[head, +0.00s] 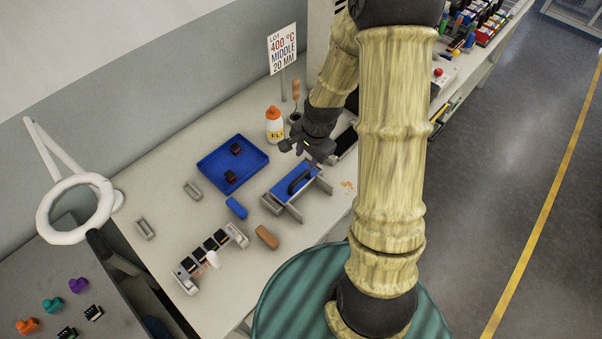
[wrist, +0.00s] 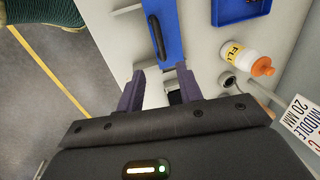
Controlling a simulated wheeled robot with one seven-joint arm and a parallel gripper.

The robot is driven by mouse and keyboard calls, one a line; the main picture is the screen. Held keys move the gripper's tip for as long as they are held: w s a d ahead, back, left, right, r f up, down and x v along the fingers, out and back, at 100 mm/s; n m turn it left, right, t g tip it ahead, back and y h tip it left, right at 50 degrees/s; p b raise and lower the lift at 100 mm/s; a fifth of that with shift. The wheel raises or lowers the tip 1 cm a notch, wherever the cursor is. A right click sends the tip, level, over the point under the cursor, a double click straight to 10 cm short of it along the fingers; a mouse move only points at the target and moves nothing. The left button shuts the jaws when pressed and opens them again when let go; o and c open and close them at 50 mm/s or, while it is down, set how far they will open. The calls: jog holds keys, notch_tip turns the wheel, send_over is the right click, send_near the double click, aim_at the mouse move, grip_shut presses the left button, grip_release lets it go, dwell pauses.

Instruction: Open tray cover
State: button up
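The tray cover (head: 306,175) is a flat blue plate with a long black handle (head: 299,182), resting on a grey stand (head: 272,204) on the workbench. In the wrist view the blue cover (wrist: 172,35) and its handle (wrist: 157,38) lie ahead of the fingertips. My gripper (head: 308,156) is near the cover's far end in the head view. In the wrist view my gripper (wrist: 160,75) has its two purple fingers apart, with nothing held between them. The underside of the cover is hidden.
A blue tray (head: 215,158) with dark connectors sits left of the cover. A bottle with an orange cap (head: 274,125) and a sign (head: 282,48) stand behind. A brown block (head: 267,237), a small blue block (head: 236,207) and a connector rack (head: 188,280) lie nearer the front.

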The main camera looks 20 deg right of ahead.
aim_at(300, 177)
jog(key=f, duration=0.4)
jog(key=w+f+p, duration=0.1)
jog(key=f, duration=0.3)
jog(key=w+a+f+p, duration=0.1)
jog(key=f, duration=0.2)
jog(key=shift+f, duration=0.4)
grip_shut()
